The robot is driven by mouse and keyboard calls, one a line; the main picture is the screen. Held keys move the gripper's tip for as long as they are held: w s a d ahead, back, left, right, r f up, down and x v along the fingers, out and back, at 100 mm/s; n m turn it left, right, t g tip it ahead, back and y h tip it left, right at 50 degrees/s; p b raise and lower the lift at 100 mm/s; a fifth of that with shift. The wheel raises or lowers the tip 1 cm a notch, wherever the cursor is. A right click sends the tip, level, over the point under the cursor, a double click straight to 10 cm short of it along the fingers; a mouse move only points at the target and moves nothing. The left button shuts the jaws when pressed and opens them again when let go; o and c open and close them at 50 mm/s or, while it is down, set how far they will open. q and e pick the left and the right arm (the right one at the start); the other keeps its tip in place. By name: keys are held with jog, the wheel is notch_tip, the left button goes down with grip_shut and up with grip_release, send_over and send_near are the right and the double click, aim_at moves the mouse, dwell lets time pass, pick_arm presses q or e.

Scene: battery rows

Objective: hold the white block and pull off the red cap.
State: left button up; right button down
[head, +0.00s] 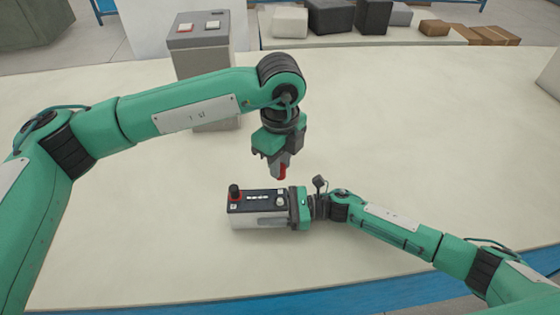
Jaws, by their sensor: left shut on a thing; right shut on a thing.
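The white block (258,220) lies on the table, with a black top that carries a dark knob on a red base at its left end and a pale round post near its right end. My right gripper (298,207) is shut on the block's right end. My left gripper (280,172) points down above the block's right part, shut on the red cap (283,171). The cap is mostly hidden between the fingers and appears clear of the block.
Grey, black and brown boxes (333,16) stand on a surface at the back. The pale table (430,130) is clear on the right and in front of the block.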

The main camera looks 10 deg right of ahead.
pick_arm(q)
jog(key=shift+r, duration=0.65)
jog(key=shift+r, duration=2.3)
pick_arm(e)
jog(key=shift+c, duration=1.8)
grip_release()
jog(key=d, duration=1.2)
jog(key=shift+s, duration=0.4)
